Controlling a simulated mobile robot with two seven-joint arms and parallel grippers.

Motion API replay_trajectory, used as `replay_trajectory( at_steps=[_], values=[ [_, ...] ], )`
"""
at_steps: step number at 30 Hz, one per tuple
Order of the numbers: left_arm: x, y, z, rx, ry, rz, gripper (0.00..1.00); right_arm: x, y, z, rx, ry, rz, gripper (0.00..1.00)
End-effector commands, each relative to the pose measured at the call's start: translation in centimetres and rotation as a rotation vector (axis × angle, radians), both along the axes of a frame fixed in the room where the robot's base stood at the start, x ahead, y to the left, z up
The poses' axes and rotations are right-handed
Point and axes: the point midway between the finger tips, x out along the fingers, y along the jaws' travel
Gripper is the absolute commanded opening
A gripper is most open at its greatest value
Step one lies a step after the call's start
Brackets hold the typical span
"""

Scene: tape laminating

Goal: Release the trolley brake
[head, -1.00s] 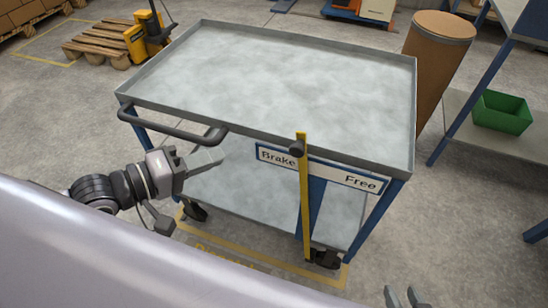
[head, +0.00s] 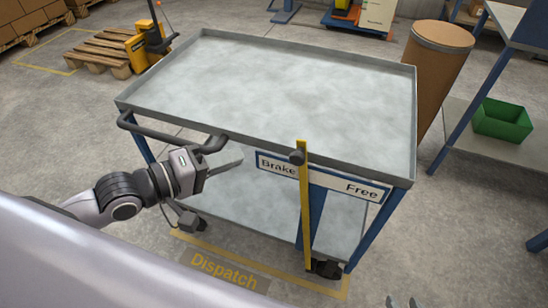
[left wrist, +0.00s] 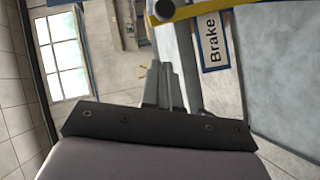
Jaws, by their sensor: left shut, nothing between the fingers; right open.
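The grey trolley (head: 270,85) stands before me with its handle bar (head: 175,135) at the left. The yellow brake lever (head: 305,215) hangs on its near side with a dark knob (head: 297,157) near the top. The lever stands nearly upright, between the words Brake and Free on the label plate (head: 330,179). My left gripper (head: 238,160) is shut and empty, left of the lever and apart from it. In the left wrist view, its fingers (left wrist: 163,88) point towards the knob (left wrist: 164,10) and lever (left wrist: 195,12). My right gripper (head: 403,302) is open, mostly cut off at the bottom edge.
The handle bar is close above my left gripper. A brown drum (head: 430,70) stands behind the trolley's right side, beside a bench with a green bin (head: 502,120). A pallet (head: 100,52) lies at the far left.

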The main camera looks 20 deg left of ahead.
Motion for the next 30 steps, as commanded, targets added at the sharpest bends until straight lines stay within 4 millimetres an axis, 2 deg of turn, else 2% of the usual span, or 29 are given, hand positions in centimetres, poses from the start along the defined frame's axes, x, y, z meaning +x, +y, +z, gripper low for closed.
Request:
replay_trajectory(
  at_steps=[14, 21, 30],
  values=[
    [4.8, -3.6, -1.1, -0.001, -0.003, -0.001, 0.0, 0.2, 0.3, -0.3, 0.009, -0.004, 0.0, 0.43],
    [5.0, -6.2, -2.1, -0.001, 0.001, -0.002, 0.0, 0.2, 0.2, -0.3, 0.007, -0.004, 0.003, 0.43],
    [5.1, -7.3, -2.6, 0.002, 0.0, -0.001, 0.0, 0.2, 0.1, -0.4, 0.0, -0.003, 0.009, 0.43]
  ],
)
